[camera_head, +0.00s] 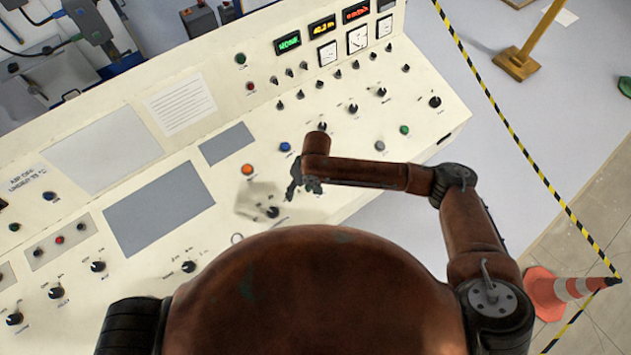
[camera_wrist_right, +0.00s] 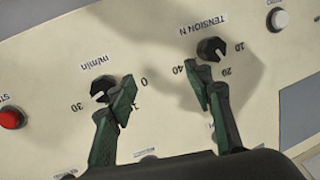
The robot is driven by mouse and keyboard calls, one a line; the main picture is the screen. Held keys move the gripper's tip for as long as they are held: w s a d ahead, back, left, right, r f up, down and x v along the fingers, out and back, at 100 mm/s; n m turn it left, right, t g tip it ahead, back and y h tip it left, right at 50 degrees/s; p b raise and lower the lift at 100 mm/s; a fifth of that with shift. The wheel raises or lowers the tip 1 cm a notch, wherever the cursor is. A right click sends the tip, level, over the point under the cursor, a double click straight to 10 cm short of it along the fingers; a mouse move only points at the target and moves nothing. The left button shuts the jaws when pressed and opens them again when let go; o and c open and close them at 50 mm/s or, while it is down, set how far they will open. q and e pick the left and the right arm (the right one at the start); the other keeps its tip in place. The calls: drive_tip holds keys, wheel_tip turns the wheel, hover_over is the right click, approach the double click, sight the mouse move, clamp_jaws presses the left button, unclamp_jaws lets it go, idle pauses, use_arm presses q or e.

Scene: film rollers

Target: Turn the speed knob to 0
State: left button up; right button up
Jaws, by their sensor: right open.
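The speed knob (camera_wrist_right: 100,88), a black dial labelled m/min, is in the left half of the right wrist view. The marks 0 and 30 are printed on either side of it. A pale pointer line shows on it, but its exact setting is unclear. My right gripper (camera_wrist_right: 164,98) is open, with its green-black fingers spread. One finger overlaps the lower part of the speed knob; I cannot tell whether they touch. The other finger is just below the TENSION N knob (camera_wrist_right: 211,50). In the head view the right gripper (camera_head: 303,182) is above the cream console. My left gripper is out of view.
The cream console (camera_head: 190,145) carries several other knobs and buttons. A red button (camera_wrist_right: 11,118) and a white button (camera_wrist_right: 278,20) flank the two dials in the wrist view. Lit displays (camera_head: 322,27) stand at the back. A traffic cone (camera_head: 560,290) is on the floor at right.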

drive_tip(key=w+d, duration=0.2)
drive_tip(key=w+d+r+m+h, duration=0.1)
drive_tip(key=w, duration=0.1)
drive_tip(key=w+d+h, duration=0.1)
drive_tip(key=w+d, duration=0.1)
drive_tip(key=shift+w+d+r+m, duration=0.1)
drive_tip(key=shift+d+r+m, duration=0.25)
drive_tip(key=shift+m, duration=0.05)
drive_tip(key=shift+d+f, duration=0.15)
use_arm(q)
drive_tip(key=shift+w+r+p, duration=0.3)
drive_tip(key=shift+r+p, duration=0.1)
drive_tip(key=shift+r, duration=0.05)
use_arm(e)
drive_tip(key=f, duration=0.7)
drive_tip(key=shift+a+f, duration=0.15)
drive_tip(key=shift+a, duration=0.05)
drive_tip(key=shift+c, duration=0.4)
drive_tip(key=c, duration=1.1)
